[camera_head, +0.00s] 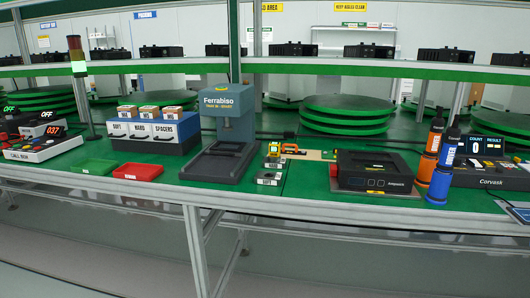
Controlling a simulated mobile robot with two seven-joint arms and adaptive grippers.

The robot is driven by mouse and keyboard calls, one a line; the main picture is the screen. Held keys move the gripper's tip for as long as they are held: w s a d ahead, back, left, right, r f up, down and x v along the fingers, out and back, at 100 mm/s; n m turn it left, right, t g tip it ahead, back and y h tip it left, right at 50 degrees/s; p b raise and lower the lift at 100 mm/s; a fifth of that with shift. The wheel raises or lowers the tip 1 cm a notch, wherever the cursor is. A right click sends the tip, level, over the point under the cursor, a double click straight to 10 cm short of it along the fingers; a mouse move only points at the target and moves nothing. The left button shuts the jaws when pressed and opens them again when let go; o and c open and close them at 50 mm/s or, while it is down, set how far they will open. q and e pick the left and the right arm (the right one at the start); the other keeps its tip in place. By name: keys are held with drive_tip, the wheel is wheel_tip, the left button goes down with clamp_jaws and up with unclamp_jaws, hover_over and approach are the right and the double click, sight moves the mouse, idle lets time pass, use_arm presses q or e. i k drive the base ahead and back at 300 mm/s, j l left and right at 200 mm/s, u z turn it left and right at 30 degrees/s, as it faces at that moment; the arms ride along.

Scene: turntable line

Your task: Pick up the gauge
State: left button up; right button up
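A small yellow device with a greenish face (274,150), possibly the gauge, is on the green bench right of the press. An orange and black tool (290,149) lies just right of it; I cannot tell for certain which of the two is the gauge. Small dark labelled blocks (269,179) lie in front of them. Neither of my grippers is in view.
The grey-blue Ferrabiso press (217,125) stands left of the yellow device, and a black Ampseek unit (375,172) right of it. Orange and blue bottles (440,185), a red tray (138,171), a green tray (93,167) and a drawer box (155,130) share the bench (310,205).

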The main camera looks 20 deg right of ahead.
sight(274, 147)
drive_tip(key=j+z, duration=0.25)
drive_tip(key=z, duration=0.15)
drive_tip(key=i+j+z, duration=0.1)
drive_tip(key=j+z, duration=0.25)
drive_tip(key=l, duration=0.1)
